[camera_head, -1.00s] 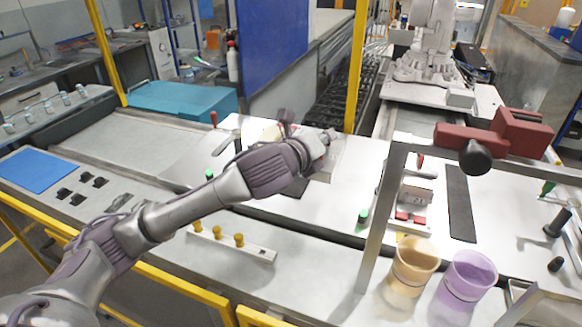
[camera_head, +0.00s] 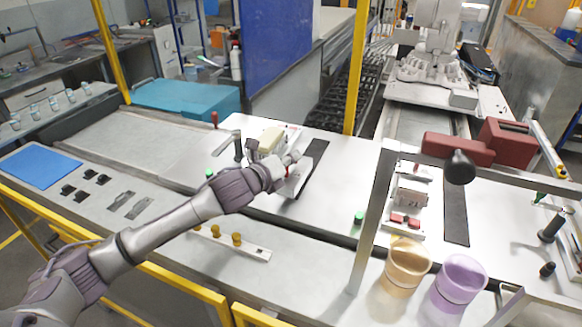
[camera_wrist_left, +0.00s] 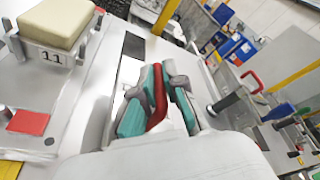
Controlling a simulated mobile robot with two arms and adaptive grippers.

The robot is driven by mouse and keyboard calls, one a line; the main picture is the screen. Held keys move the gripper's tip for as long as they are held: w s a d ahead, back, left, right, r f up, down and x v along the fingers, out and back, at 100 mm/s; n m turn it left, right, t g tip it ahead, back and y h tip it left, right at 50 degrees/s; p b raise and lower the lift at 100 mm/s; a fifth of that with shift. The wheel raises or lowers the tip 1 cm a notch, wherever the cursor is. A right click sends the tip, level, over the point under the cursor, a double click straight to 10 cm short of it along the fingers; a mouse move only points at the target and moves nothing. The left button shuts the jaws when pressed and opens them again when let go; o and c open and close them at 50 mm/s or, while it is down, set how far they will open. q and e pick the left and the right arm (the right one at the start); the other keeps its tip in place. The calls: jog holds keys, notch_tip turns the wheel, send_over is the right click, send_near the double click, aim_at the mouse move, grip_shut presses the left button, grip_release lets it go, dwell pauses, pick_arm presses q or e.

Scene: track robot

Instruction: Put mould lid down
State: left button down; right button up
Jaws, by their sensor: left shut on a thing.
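My left gripper (camera_head: 292,172) is beside a mould with a cream block (camera_head: 270,140) on top, at the middle of the bench. In the left wrist view, the teal-padded fingers (camera_wrist_left: 157,102) are closed around a long red handle (camera_wrist_left: 158,92). The cream block (camera_wrist_left: 55,22) sits on a metal mould marked 11 (camera_wrist_left: 50,57), to the left of the fingers and apart from them. Which part is the lid, and what the red handle joins to, I cannot tell. My right gripper is out of view.
An orange cup (camera_head: 407,266) and a purple cup (camera_head: 460,278) stand in front. A rail with yellow knobs (camera_head: 236,240) lies below my arm.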

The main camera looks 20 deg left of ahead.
aim_at(291, 170)
pick_arm(q)
notch_tip(291, 170, down, 3)
jog(key=shift+f, duration=0.15)
jog(key=c, duration=1.2)
grip_release()
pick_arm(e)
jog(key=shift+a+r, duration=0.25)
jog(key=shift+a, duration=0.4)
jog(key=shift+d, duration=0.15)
